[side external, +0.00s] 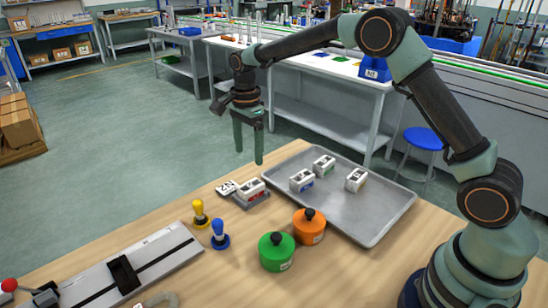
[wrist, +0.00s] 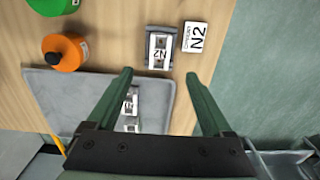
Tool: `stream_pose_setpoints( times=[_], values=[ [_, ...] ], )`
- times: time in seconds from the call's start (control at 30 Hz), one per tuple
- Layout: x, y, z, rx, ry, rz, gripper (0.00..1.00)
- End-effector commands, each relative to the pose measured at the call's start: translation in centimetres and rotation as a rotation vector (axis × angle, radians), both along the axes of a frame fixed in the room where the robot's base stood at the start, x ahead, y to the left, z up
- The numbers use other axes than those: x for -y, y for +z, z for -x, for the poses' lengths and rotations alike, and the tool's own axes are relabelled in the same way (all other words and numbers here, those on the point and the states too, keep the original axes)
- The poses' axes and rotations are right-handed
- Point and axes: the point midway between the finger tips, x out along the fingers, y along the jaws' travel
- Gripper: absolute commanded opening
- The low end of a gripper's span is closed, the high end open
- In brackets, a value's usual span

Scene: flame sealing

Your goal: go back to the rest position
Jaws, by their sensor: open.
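My gripper (side external: 248,155) hangs from my raised arm, fingers down, above the far edge of the wooden table. It is open, with nothing between its fingers, as the wrist view (wrist: 159,75) also shows. Below it and apart from it, a white block marked N2 (side external: 250,186) sits in a grey holder, also visible in the wrist view (wrist: 159,50). A white N2 card (side external: 226,188) lies beside the holder and shows in the wrist view (wrist: 196,38). Three white blocks stand on the grey tray (side external: 374,222); one is the block at its left (side external: 302,180).
A green pot (side external: 276,252) and an orange pot (side external: 309,226) stand in front of the tray. A yellow-handled stamp (side external: 199,212) and a blue-handled stamp (side external: 219,235) stand to their left. A long grey device (side external: 140,268) lies at the front left. Air around my gripper looks clear.

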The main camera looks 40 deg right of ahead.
Motion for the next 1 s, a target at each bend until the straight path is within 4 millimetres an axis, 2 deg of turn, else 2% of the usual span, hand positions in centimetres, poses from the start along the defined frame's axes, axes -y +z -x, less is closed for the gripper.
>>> stream_pose_setpoints(
  times=[0.33, 0.47, 0.57, 0.7, 1.0],
  values=[
    [0.0, 0.2, 0.1, 0.002, 0.005, 0.000, 0.84],
    [0.3, 1.7, 0.7, 0.024, 0.067, -0.001, 0.84],
    [0.6, 4.0, 1.8, 0.060, 0.171, 0.001, 0.84],
    [1.3, 7.5, 4.3, 0.121, 0.361, 0.015, 0.84],
    [2.5, 12.3, 10.9, 0.241, 0.771, 0.089, 0.84]
  ],
)
